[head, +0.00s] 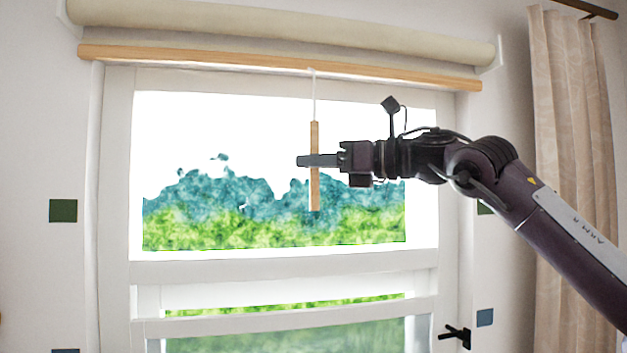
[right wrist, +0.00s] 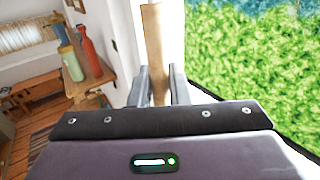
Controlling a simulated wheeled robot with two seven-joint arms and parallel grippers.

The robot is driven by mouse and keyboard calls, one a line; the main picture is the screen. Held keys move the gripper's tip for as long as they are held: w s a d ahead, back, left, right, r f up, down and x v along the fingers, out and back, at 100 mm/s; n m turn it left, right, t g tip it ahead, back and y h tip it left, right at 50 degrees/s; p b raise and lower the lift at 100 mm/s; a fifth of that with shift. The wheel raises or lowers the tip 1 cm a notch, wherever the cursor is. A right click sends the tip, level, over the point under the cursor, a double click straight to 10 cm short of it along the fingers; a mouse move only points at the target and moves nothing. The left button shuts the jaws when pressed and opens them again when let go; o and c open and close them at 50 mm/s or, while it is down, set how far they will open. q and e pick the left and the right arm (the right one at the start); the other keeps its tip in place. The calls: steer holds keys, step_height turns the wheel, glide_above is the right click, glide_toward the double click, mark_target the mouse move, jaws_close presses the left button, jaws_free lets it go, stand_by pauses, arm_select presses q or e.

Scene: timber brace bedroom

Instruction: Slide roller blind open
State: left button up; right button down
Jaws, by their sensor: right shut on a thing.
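The roller blind (head: 280,28) is rolled up at the top of the window, with its wooden bottom bar (head: 270,66) just below the roll. A white cord hangs from the bar to a wooden pull handle (head: 315,135), which hangs upright in front of the upper pane. My right gripper (head: 305,161) is shut on the handle around its middle. In the right wrist view the handle (right wrist: 153,50) stands between the two fingers (right wrist: 158,85). My left gripper is not in view.
The white window frame (head: 285,266) and glass lie behind the handle. A beige curtain (head: 570,130) hangs at the right, near my right arm. A black window latch (head: 456,335) sticks out at lower right. The right wrist view shows a wooden shelf (right wrist: 95,80) with bottles.

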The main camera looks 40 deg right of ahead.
steer(key=shift+r, duration=0.4)
steer(key=c, duration=1.6)
jaws_free()
steer(key=shift+o, duration=0.8)
steer(key=shift+w+a, duration=0.1)
steer(key=shift+w, duration=0.05)
